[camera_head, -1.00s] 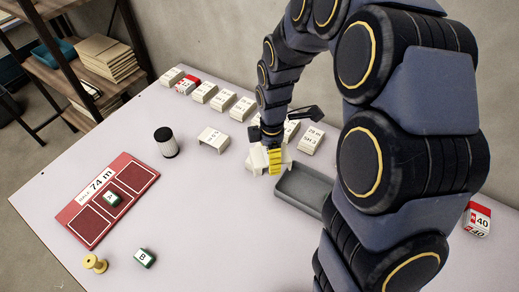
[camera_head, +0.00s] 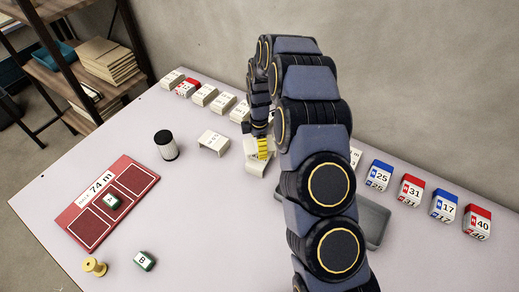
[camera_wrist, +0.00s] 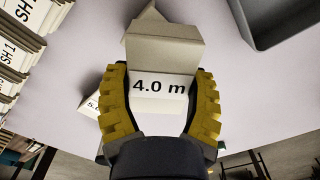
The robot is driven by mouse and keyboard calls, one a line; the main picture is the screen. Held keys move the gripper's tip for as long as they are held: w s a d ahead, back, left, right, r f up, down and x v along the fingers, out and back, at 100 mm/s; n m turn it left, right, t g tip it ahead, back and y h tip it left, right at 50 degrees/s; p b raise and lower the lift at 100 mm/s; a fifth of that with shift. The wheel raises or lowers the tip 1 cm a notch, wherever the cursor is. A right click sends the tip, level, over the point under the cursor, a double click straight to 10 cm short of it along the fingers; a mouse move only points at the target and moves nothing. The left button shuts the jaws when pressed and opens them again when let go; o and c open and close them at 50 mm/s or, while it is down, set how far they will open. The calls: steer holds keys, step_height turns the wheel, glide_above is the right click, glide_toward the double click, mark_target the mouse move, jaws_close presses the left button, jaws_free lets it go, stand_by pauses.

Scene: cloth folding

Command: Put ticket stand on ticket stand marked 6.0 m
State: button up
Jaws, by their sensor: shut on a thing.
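My gripper (camera_wrist: 165,95) has its yellow fingers on either side of a white ticket stand marked 4.0 m (camera_wrist: 160,87) and is shut on it. In the head view my gripper (camera_head: 262,149) is over the middle of the table, with white stand material (camera_head: 257,166) at and below its fingers. Another white piece (camera_wrist: 92,105), its mark partly hidden and starting with 5, shows beside the left finger in the wrist view. A separate white ticket stand (camera_head: 213,139) stands to the left of my gripper; its mark is too small to read surely.
A grey tray (camera_head: 376,212) lies right of my gripper, partly behind my arm. White and red tickets (camera_head: 205,94) line the back edge; blue and red number blocks (camera_head: 411,190) stand at right. A dark cylinder (camera_head: 166,145), red board (camera_head: 75,206) and spool (camera_head: 94,266) are left.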

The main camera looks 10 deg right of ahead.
step_height(320, 180, down, 2)
steer(key=shift+f, duration=0.15)
steer(key=o, duration=1)
steer(key=shift+f, duration=0.1)
steer(key=shift+o, duration=0.2)
